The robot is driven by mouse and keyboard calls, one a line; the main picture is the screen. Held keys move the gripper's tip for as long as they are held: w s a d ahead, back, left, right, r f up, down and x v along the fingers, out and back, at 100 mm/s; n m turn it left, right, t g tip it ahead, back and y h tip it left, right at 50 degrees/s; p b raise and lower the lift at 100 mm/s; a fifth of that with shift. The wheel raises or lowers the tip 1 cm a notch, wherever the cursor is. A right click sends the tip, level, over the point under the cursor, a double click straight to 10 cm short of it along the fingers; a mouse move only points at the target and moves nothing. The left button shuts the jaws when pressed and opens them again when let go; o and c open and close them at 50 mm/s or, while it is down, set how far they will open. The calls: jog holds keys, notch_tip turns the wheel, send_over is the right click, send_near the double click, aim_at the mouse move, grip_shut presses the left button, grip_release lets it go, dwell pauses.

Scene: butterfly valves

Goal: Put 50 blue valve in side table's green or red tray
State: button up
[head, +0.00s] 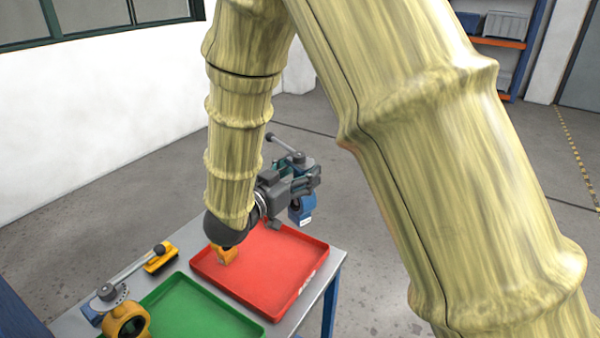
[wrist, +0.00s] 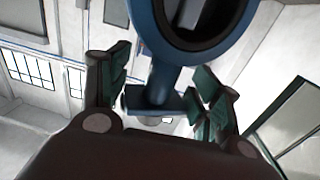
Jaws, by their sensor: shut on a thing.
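My gripper (head: 296,182) is shut on a blue butterfly valve (head: 302,208) with a grey lever handle, above the far right part of the red tray. The blue valve's ring (wrist: 151,40) fills the top of the wrist view, and its neck sits between the two fingers (wrist: 163,105). Any number on the valve is too small to read. The red tray (head: 308,288) and the green tray (head: 180,310) lie side by side on the side table (head: 338,258). A small yellow part (head: 224,255) shows at the red tray's left, partly hidden by my arm.
A yellow valve (head: 126,322) with a long grey lever stands at the left of the green tray. A yellow and black object (head: 161,258) lies behind that tray. Most of the red tray's floor is clear. Shelves (head: 500,40) stand far back right.

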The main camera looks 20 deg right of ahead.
jog(key=b, duration=0.6)
send_over(295, 221)
jog(key=x, duration=0.2)
jog(key=shift+w+f, duration=0.1)
jog(key=shift+f, duration=3.4)
jog(key=shift+f+b, duration=0.8)
jog(key=shift+f, duration=1.5)
jog(key=shift+f+b, duration=0.35)
jog(key=shift+f, duration=0.7)
jog(key=o, duration=0.9)
jog(key=shift+c, duration=0.2)
jog(key=shift+o, duration=0.5)
